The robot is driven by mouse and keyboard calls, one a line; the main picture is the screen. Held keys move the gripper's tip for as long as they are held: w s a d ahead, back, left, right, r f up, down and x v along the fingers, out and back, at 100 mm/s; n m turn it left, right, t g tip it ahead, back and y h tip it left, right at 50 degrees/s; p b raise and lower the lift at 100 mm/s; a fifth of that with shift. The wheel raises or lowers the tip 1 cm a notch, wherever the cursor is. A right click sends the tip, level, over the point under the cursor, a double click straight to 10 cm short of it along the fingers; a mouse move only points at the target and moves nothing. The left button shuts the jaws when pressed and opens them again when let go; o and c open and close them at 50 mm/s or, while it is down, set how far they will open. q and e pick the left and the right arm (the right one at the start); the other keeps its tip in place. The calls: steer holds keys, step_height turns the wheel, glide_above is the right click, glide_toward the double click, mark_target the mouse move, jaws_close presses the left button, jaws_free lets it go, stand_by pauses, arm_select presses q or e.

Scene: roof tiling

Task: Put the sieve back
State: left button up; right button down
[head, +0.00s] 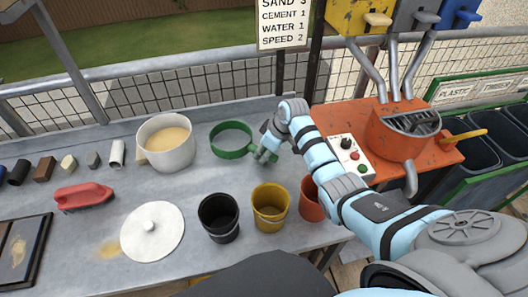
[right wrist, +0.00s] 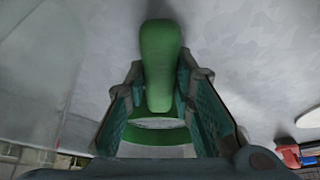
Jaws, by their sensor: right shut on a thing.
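The green sieve (head: 232,137) lies on or just above the grey worktop, right of the sand pot. Its ring and handle also show in the right wrist view, where the green handle (right wrist: 160,65) runs between the fingers. My right gripper (head: 268,152) is shut on the sieve's handle; in the right wrist view its fingers (right wrist: 163,110) stand on either side of it. Whether the sieve touches the worktop is hard to tell. My left gripper is in neither view.
A pot of sand (head: 165,143) stands left of the sieve. Black (head: 219,219), yellow (head: 270,208) and orange (head: 311,199) buckets stand in front. A white lid (head: 152,232) and red brush (head: 83,196) lie left. The orange mixer (head: 400,135) is at right.

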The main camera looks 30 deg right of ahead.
steer(key=shift+f, duration=0.15)
steer(key=c, duration=1.4)
jaws_free()
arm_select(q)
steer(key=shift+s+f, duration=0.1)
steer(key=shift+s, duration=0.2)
arm_select(e)
steer(key=shift+o, duration=0.2)
steer(key=shift+w+f, duration=0.1)
steer(key=shift+r, duration=0.35)
arm_select(q)
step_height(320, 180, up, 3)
steer(key=p, duration=0.3)
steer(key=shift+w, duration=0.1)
arm_select(e)
steer(key=v, duration=1.2)
steer(key=shift+w, duration=0.1)
